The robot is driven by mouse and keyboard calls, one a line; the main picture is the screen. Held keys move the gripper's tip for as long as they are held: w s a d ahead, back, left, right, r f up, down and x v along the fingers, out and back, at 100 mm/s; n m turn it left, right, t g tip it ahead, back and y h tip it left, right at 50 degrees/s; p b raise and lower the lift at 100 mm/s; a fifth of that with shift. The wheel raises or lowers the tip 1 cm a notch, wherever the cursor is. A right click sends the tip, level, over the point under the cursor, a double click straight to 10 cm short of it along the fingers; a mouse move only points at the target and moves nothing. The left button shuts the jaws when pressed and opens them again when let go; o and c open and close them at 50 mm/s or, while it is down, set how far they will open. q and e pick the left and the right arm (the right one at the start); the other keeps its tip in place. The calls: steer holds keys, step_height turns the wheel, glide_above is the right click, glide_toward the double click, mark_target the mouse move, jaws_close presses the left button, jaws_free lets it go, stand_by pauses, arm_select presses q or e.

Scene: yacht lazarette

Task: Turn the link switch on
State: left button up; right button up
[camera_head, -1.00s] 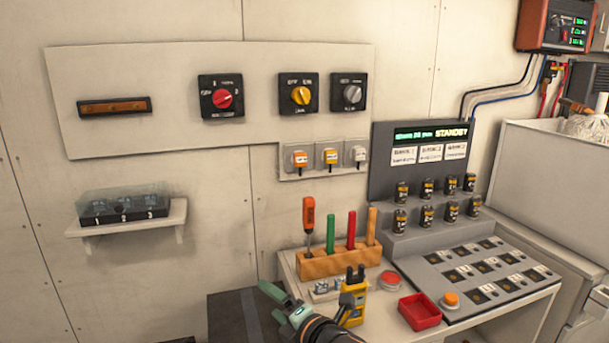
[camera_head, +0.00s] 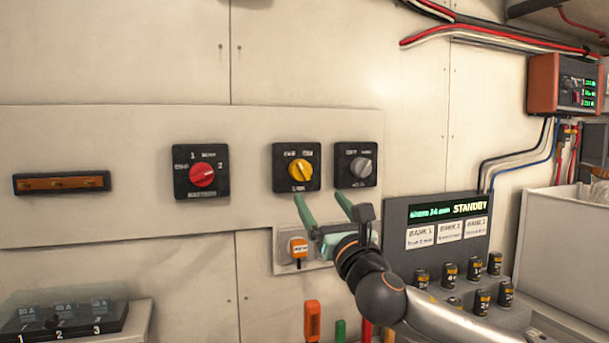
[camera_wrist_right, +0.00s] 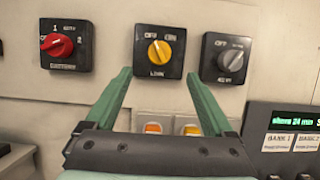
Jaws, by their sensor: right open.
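The link switch (camera_head: 297,167) is a black square plate with a yellow knob on the white wall panel. It also shows in the right wrist view (camera_wrist_right: 159,52), with its label below the knob. My right gripper (camera_head: 320,200) is open and empty, its green fingers just below the link switch and the grey-knob switch. In the right wrist view its fingertips (camera_wrist_right: 158,74) stand apart, below and to either side of the yellow knob. I cannot see contact with the knob. My left gripper is out of view.
A red-knob switch (camera_head: 202,172) is to the left and a grey-knob switch (camera_head: 355,165) close on the right. An orange key-like plug (camera_head: 298,247) is below, partly near my gripper. A standby display (camera_head: 436,222) stands at right.

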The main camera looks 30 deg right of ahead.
mark_target(304, 175)
steer(key=p+x, duration=0.2)
steer(key=x, duration=0.8)
steer(key=shift+w, duration=0.2)
steer(key=shift+c, duration=0.3)
steer(key=c, duration=1.3)
